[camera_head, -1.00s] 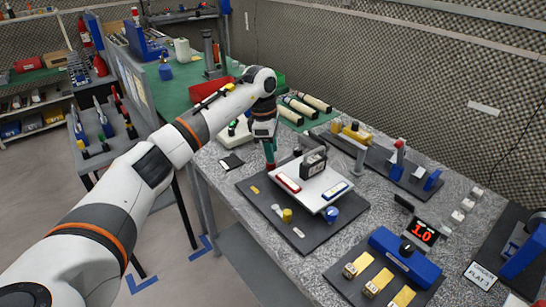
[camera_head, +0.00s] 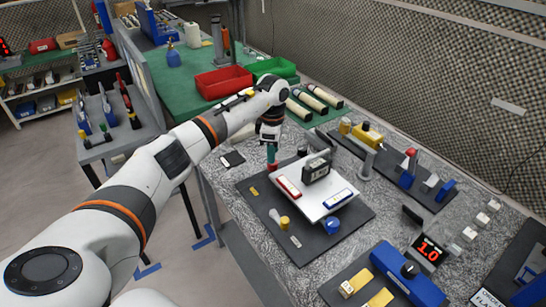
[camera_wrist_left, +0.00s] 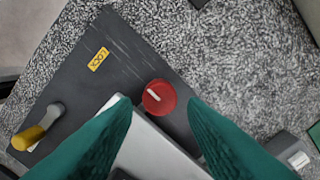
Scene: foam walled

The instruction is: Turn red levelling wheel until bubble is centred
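The red levelling wheel (camera_wrist_left: 159,97), with a white mark on top, sits at a corner of the white plate (camera_wrist_left: 150,135) on a dark base board (camera_wrist_left: 125,72). My left gripper (camera_wrist_left: 160,108) is open, its green fingers on either side of the wheel with gaps showing. In the head view my left gripper (camera_head: 271,152) points down at the plate's far left corner. The plate (camera_head: 312,202) carries a red-framed vial (camera_head: 288,187), a blue-framed vial (camera_head: 339,198) and a dark upright block (camera_head: 316,168). The bubbles are too small to read. My right gripper is not in view.
A blue wheel (camera_head: 331,227) stands at the plate's near corner. A yellow-topped lever (camera_head: 284,221) stands on the board; the wrist view also shows a yellow LOCK label (camera_wrist_left: 98,60). A blue box (camera_head: 405,275) and a red-digit display (camera_head: 428,250) stand to the right.

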